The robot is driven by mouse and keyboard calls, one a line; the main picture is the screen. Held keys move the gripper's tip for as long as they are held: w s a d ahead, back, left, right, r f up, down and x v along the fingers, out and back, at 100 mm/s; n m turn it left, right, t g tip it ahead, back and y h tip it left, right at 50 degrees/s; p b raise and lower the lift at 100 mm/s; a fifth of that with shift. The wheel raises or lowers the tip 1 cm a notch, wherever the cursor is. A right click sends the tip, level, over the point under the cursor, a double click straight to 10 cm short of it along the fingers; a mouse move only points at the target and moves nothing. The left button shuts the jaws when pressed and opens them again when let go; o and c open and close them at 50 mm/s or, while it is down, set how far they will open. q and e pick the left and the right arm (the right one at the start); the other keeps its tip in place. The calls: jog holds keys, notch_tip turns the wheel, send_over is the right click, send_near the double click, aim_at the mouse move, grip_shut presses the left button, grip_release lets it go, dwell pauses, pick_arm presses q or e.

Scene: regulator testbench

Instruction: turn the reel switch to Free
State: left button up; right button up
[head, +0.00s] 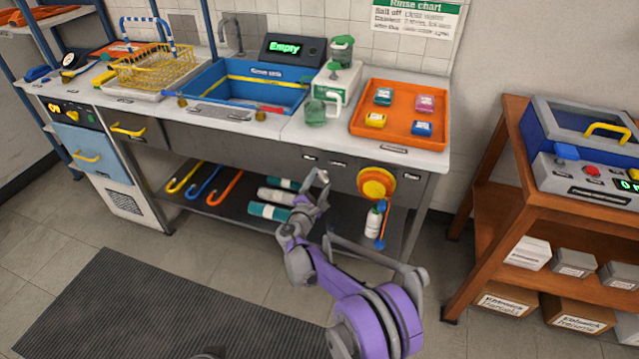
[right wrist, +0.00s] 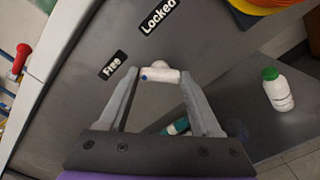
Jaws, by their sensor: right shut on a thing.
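The reel switch is a small white knob (right wrist: 162,75) with a blue mark at its left end in the right wrist view. It is on the dark front panel of the bench. The Free label (right wrist: 112,65) is up and left of it, and the Locked label (right wrist: 158,16) is above it. My right gripper (right wrist: 158,78) is shut on the knob, with a fingertip at each end. In the head view my right gripper (head: 319,179) is at the bench front, below the small labels, and hides the knob.
A yellow and orange reel (head: 376,183) is on the panel right of my gripper. A white bottle (head: 373,222) with a green cap hangs or stands below it. Rolled towels (head: 268,211) lie on the shelf underneath. A wooden cart (head: 490,190) stands at the right.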

jog(key=shift+n, duration=0.5)
jog(key=o, duration=1.4)
jog(key=v, duration=1)
jog(key=shift+s+a+p, duration=0.15)
jog(key=shift+s+p, duration=0.25)
jog(key=shift+r, duration=0.1)
